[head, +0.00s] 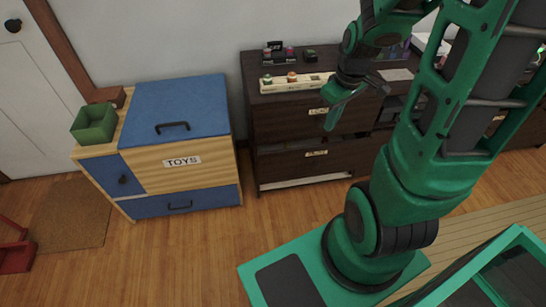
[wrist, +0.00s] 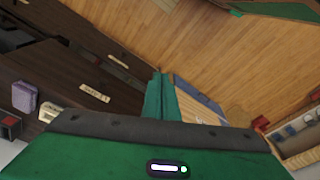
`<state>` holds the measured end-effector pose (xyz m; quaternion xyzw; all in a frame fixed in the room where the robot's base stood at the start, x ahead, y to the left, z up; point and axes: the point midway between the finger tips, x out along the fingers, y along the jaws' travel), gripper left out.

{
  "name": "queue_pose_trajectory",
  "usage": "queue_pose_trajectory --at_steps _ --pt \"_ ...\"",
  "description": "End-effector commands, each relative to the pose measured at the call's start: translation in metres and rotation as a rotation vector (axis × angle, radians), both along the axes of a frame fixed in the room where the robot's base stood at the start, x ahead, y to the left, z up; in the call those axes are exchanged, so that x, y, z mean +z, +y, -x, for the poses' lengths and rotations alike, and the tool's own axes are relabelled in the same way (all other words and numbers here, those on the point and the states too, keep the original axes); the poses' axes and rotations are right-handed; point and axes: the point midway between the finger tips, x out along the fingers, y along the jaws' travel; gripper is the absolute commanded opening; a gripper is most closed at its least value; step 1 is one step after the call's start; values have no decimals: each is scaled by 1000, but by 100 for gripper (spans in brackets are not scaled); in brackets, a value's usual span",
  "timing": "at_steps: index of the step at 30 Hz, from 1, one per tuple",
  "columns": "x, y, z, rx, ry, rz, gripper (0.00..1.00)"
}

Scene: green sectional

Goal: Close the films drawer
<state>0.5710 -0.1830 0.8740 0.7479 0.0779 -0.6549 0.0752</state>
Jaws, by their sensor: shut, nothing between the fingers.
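A dark brown cabinet (head: 256,92) stands against the wall in the head view. Its upper drawer front (head: 285,122) and lower drawer front (head: 283,168) each carry a pale label, too small to read surely as films. A dark gap runs above the lower front; how far either drawer stands out is unclear. My gripper (head: 330,124) is shut and empty, pointing down in front of the upper drawer, beside its label. In the wrist view the shut fingers (wrist: 160,78) show beside the dark fronts, with the two labels at left. Contact cannot be told.
A wooden toy chest (head: 181,161) with a blue lid stands left of the cabinet, a green box (head: 94,124) on its side ledge. A cream tray (head: 290,83) and small items sit on the cabinet top. The wooden floor (head: 180,250) in front is clear.

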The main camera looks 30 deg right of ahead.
Motion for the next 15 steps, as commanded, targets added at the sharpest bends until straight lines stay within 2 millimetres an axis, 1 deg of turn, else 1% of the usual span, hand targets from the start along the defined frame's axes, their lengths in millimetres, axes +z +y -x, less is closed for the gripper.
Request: queue_pose_trajectory --at_steps 1,6,8,9,15 --pt "-16 1 -11 60 -7 -6 0" --pt "-63 7 -52 282 -81 -18 0" --pt "-80 9 -65 354 -111 -21 0" --pt "-92 11 -72 399 -132 -23 0" --pt "-151 24 -106 600 -248 -25 0"
